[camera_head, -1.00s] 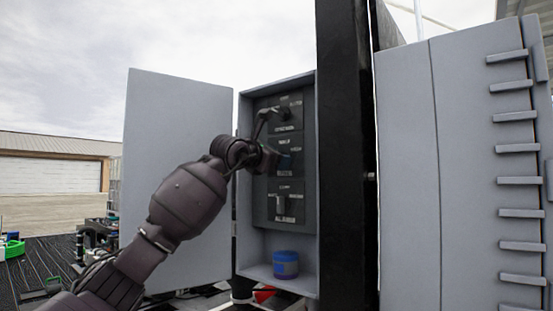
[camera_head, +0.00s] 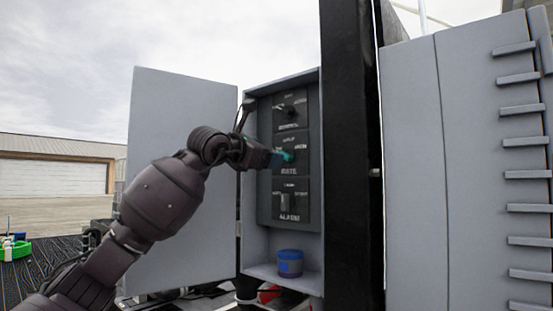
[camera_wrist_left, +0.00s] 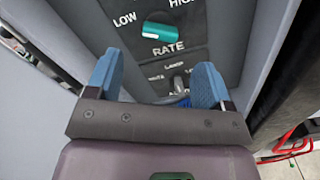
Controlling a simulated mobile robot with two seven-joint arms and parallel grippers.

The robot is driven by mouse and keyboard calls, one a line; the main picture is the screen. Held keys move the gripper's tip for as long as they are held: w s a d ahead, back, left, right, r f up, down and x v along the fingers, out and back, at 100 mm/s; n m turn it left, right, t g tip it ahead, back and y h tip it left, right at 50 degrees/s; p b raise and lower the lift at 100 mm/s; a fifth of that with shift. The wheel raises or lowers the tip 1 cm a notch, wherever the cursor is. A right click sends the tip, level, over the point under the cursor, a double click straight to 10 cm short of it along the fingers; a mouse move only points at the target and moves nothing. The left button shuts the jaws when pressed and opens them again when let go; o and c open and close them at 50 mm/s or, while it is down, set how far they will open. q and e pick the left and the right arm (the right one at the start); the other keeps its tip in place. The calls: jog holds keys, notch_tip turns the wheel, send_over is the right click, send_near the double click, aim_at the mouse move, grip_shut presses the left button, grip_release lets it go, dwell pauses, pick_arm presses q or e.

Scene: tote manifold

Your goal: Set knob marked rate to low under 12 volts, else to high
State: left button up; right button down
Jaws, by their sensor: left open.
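The rate knob is teal and shows on the middle panel in the head view (camera_head: 287,156) and at the top of the left wrist view (camera_wrist_left: 158,32). In the wrist view LOW is printed to its upper left, HIGH to its upper right and RATE below. The knob lies roughly sideways, its paler end to the left. My left gripper (camera_wrist_left: 158,80) has its blue fingers spread with nothing between them. It is in front of the panel, apart from the knob in the wrist view. I see no readable voltage display. My right gripper is not in view.
A dark knob (camera_head: 288,110) is on the panel above and a grey switch (camera_head: 287,202) on the alarm panel below. A blue jar (camera_head: 289,263) stands on the cabinet floor. The open door (camera_head: 185,190) is at left, a black post (camera_head: 350,150) at right.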

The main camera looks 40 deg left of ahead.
pick_arm(q)
jog(key=s, duration=0.4)
jog(key=shift+s+a, duration=0.15)
jog(key=shift+s, duration=0.05)
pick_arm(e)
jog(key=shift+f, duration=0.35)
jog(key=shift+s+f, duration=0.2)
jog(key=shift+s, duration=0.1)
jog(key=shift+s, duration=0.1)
